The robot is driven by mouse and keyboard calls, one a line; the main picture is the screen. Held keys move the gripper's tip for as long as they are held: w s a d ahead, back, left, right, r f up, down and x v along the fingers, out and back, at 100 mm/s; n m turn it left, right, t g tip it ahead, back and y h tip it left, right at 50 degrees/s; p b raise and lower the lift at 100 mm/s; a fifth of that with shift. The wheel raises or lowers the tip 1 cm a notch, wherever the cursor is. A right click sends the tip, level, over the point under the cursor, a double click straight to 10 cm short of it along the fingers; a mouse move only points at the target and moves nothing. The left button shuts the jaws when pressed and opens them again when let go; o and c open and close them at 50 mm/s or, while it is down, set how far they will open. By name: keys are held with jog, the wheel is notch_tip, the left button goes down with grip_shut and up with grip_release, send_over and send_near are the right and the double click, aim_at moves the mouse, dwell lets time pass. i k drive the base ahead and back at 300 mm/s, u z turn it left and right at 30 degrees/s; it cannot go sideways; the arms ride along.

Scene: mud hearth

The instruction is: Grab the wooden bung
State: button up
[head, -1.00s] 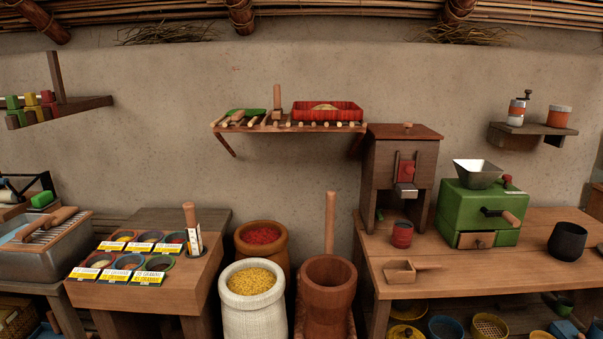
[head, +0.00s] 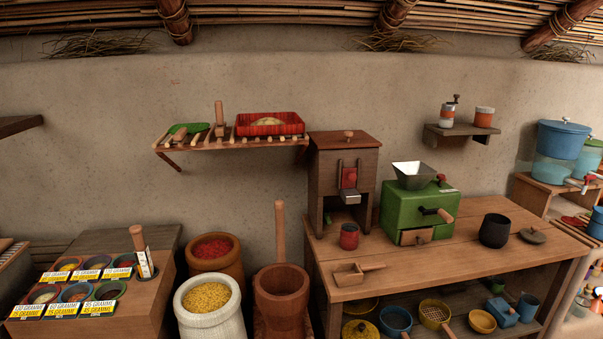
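I cannot make out a wooden bung for certain in the head view. Several small wooden pieces show, such as the upright handle (head: 137,237) on the left bench and the knob on top of the wooden dispenser (head: 345,160), but none is clearly a bung. My gripper is not in view.
Blue containers (head: 563,140) stand far right.

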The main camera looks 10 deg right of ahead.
aim_at(533, 236)
jog(key=u, duration=1.35)
jog(key=k, duration=0.1)
jog(key=z, duration=3.05)
jog(key=k, duration=0.95)
jog(key=u, duration=0.15)
jog(key=i, duration=0.65)
jog(key=z, duration=0.05)
